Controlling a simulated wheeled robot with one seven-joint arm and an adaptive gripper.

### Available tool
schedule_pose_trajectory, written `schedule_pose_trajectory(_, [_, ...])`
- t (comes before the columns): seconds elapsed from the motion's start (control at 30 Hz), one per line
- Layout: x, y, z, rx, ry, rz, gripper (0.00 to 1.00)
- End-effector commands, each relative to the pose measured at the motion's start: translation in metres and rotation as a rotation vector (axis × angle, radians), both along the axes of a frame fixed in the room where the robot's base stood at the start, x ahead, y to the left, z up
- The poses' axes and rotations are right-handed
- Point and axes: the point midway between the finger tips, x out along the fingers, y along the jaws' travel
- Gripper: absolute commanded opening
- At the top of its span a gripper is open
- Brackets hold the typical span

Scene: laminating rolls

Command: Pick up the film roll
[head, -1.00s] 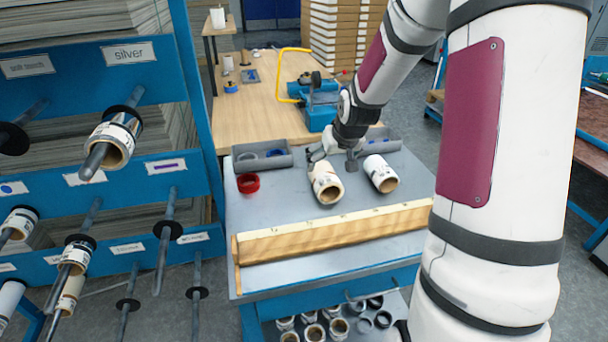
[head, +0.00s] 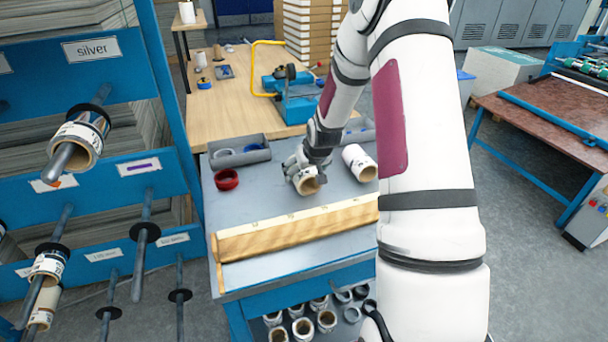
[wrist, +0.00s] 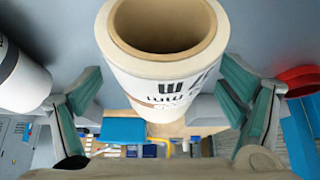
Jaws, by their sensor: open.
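A white film roll (head: 307,181) with a brown cardboard core lies on the grey bench top, behind the wooden bar. My gripper (head: 302,172) is down at this roll in the head view and hides part of it. In the wrist view the roll (wrist: 165,60) stands large between the two green-padded fingers of my gripper (wrist: 165,105). The fingers are spread to either side of it, with a gap visible on the sides. A second white roll (head: 358,163) lies to the right on the bench; a white roll (wrist: 20,80) also shows at the wrist view's left edge.
A wooden bar (head: 290,230) runs along the bench front. A red ring (head: 227,179) and a grey tray (head: 240,152) are at left. A blue rack (head: 110,180) with rolls on pegs stands left.

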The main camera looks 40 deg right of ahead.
Motion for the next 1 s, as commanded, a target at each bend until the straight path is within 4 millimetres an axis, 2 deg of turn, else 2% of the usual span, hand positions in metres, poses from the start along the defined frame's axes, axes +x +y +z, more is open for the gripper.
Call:
schedule_pose_trajectory(0.13, [0.009, -0.001, -0.0125, 0.0, 0.0, 0.002, 0.89])
schedule_pose_trajectory(0.4, [0.0103, -0.0017, -0.0135, 0.0, -0.002, 0.001, 0.89])
schedule_pose_trajectory(0.67, [0.0102, -0.0016, -0.0135, 0.0, -0.001, 0.001, 0.3])
schedule_pose_trajectory(0.7, [0.0102, -0.0016, -0.0135, 0.0, -0.001, 0.001, 0.28])
schedule_pose_trajectory(1.0, [0.0107, -0.0018, -0.0113, -0.001, -0.003, 0.001, 0.28])
